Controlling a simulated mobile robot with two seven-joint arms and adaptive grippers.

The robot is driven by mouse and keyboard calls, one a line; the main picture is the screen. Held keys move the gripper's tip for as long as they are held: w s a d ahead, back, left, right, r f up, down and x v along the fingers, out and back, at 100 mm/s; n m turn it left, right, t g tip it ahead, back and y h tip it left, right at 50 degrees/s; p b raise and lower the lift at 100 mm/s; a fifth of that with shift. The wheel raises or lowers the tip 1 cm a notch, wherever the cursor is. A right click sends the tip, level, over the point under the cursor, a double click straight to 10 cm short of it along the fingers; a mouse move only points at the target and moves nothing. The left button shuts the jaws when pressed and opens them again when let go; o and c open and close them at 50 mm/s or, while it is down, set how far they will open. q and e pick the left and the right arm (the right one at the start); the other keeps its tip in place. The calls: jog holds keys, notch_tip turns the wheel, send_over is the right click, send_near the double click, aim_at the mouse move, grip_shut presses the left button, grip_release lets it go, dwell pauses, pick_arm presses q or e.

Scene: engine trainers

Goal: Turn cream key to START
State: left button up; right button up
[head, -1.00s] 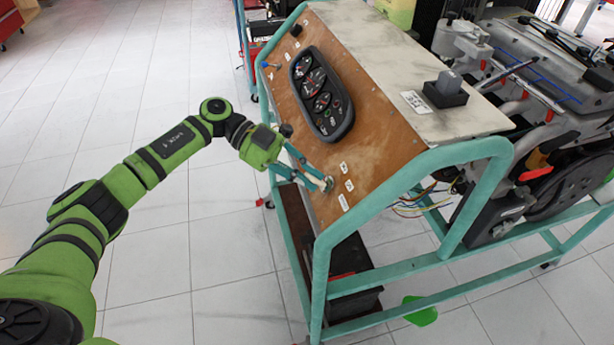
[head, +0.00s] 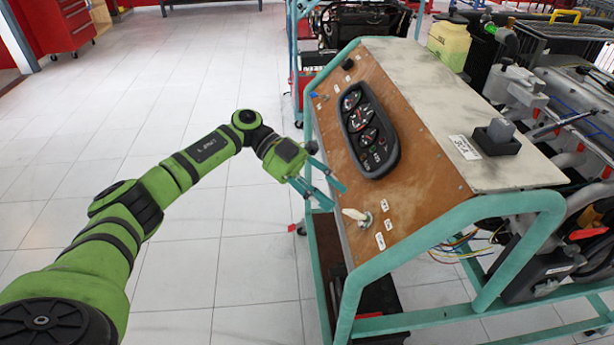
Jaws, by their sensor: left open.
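The cream key (head: 354,214) sits in a round metal switch (head: 366,220) low on the sloped brown panel (head: 405,208). Small white labels (head: 384,223) stand to the right of the switch; their text is too small to read. My left gripper (head: 339,198) is open, with its teal fingers pointing at the panel, just up and left of the key. It holds nothing and looks apart from the key. My right gripper does not show.
A black gauge cluster (head: 368,130) is set in the panel above the key. The teal tube frame (head: 450,222) runs along the panel's near edge. A grey-topped black block (head: 497,138) sits on the pale top. The tiled floor at left is clear.

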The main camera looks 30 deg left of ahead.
pick_arm(q)
jog(key=s+v, duration=0.1)
jog(key=v, duration=0.5)
jog(key=shift+w+a, duration=0.4)
jog(key=shift+w, duration=0.1)
jog(key=shift+r, duration=0.1)
